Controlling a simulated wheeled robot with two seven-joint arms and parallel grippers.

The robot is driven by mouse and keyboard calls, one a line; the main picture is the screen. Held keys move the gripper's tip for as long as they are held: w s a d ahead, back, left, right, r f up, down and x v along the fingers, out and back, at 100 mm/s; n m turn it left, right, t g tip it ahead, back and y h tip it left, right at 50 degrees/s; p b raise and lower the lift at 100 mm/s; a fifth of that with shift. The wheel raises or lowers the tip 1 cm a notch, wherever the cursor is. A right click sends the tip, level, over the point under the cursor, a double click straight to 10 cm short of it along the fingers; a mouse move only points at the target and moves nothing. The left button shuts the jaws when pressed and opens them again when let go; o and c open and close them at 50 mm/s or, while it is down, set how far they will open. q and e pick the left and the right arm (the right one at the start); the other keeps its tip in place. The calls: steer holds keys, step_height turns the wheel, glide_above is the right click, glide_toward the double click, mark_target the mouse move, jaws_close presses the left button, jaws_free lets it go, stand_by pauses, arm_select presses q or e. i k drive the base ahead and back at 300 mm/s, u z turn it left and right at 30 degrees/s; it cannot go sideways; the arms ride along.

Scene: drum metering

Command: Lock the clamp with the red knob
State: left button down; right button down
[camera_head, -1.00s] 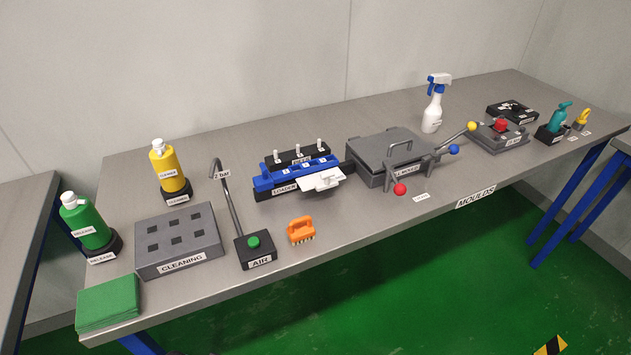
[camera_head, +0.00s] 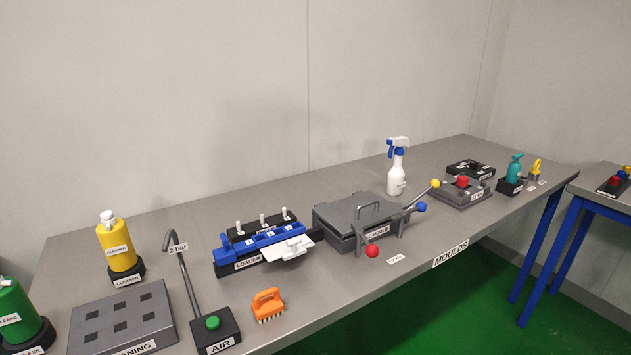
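A red knob (camera_head: 372,250) sits on the end of a short clamp lever at the front left of a grey lidded mould (camera_head: 335,214). The red-knobbed lever points forward, out over the table toward the front edge. Levers with a blue knob (camera_head: 421,206) and a yellow knob (camera_head: 435,183) stick out at the mould's right side. The mould's lid, with a bar handle (camera_head: 367,208), appears closed. Neither of my grippers is in view.
Left of the mould stand a blue loader (camera_head: 262,246), an orange brush (camera_head: 267,304) and an AIR box with a green button (camera_head: 212,322). A spray bottle (camera_head: 396,168) stands behind the mould. The tabletop in front of the mould is narrow.

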mark_target(372, 250)
steer(key=k, duration=1.25)
steer(key=u, duration=0.7)
steer(key=i, duration=1.5)
steer(key=z, duration=0.3)
